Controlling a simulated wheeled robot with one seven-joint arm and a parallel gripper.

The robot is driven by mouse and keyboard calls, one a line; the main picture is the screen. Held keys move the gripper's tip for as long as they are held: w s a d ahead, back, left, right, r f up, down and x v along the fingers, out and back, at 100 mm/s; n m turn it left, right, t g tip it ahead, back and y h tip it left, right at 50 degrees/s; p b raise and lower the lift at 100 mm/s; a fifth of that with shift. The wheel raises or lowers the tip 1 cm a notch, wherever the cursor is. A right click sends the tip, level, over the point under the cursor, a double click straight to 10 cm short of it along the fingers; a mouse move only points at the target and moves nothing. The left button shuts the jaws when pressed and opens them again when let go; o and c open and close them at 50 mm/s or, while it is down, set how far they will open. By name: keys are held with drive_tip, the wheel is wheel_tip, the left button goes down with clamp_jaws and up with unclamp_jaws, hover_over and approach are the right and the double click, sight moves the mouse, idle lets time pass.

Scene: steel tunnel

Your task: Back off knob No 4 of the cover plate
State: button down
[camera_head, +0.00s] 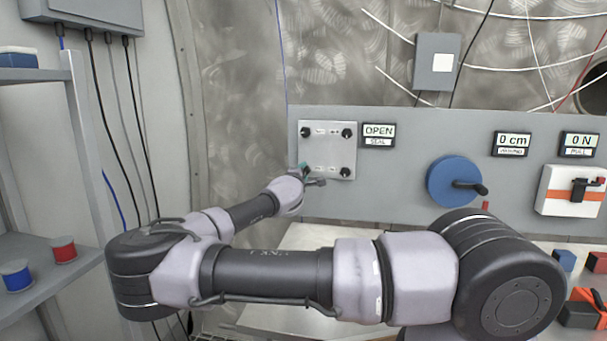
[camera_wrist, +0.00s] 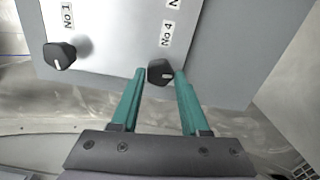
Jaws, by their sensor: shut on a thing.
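The cover plate (camera_head: 327,150) is a pale metal square on the grey panel, with a dark knob near each corner. In the wrist view, knob No 4 (camera_wrist: 160,72), dark with a white mark, sits between the two green fingers of my gripper (camera_wrist: 160,76), beside its "No 4" label. My gripper is shut on this knob. Knob No 1 (camera_wrist: 60,55) stands to the left, clear of the fingers. In the head view my gripper (camera_head: 304,170) is at the plate's lower left corner and hides the knob there.
Right of the plate, a display (camera_head: 378,131) reads OPEN, SEAL. Farther right are a blue handwheel (camera_head: 453,181), displays reading 0 cm (camera_head: 512,141) and 0 N (camera_head: 579,142), and a white box (camera_head: 571,190). A shelf (camera_head: 40,270) with spools stands at left.

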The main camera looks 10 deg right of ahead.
drive_tip(key=shift+c, duration=2)
unclamp_jaws()
drive_tip(key=shift+s+a, duration=0.1)
drive_tip(key=v, duration=1)
drive_tip(key=shift+s, duration=0.3)
drive_tip(key=shift+a, duration=0.1)
